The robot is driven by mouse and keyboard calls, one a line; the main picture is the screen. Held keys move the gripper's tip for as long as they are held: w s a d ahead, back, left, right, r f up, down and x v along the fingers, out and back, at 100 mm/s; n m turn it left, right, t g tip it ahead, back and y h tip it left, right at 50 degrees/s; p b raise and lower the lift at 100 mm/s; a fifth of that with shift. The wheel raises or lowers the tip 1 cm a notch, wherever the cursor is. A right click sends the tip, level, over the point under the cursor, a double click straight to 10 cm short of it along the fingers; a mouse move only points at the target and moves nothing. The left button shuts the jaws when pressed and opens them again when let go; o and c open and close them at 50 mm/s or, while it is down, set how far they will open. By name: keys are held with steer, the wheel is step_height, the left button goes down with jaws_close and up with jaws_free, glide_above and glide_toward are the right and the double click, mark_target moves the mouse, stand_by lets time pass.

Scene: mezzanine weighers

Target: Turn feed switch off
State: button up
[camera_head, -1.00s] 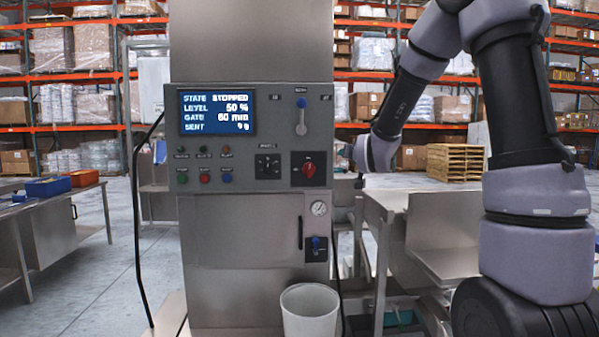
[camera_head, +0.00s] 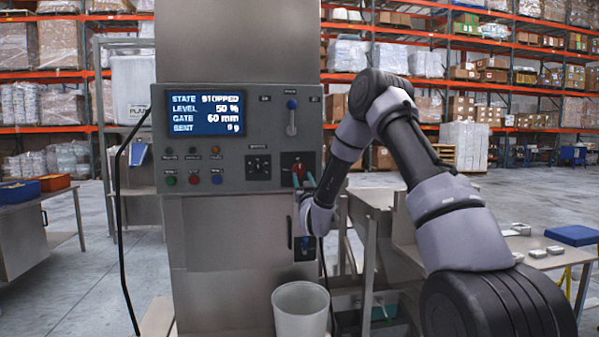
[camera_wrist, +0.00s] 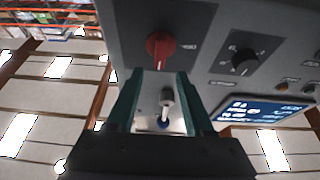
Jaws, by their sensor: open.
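A grey control panel (camera_head: 240,180) on a steel machine carries a red rotary knob (camera_head: 299,170) at its lower right. The knob also shows at the top of the wrist view (camera_wrist: 158,48). The labels are too small to read, so I cannot tell which control is named feed. A lever with a blue ball (camera_head: 291,104) points up above the knob. My gripper (camera_head: 303,180) has green fingers, open and empty, close to the red knob. In the wrist view, the knob lies just beyond the fingertips (camera_wrist: 159,72), apparently apart from them.
A black dial (camera_head: 258,167) and several buttons sit left of the knob. The screen (camera_head: 205,112) reads STOPPED, 50 %, 60 mm, 0 g. A white bin (camera_head: 301,312) stands below the panel. A steel table (camera_head: 380,213) stands right of the machine, near my arm.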

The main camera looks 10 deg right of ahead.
mark_target(300, 168)
steer(key=x, duration=0.5)
steer(key=shift+w+r, duration=0.1)
steer(key=shift+w, duration=0.25)
jaws_close()
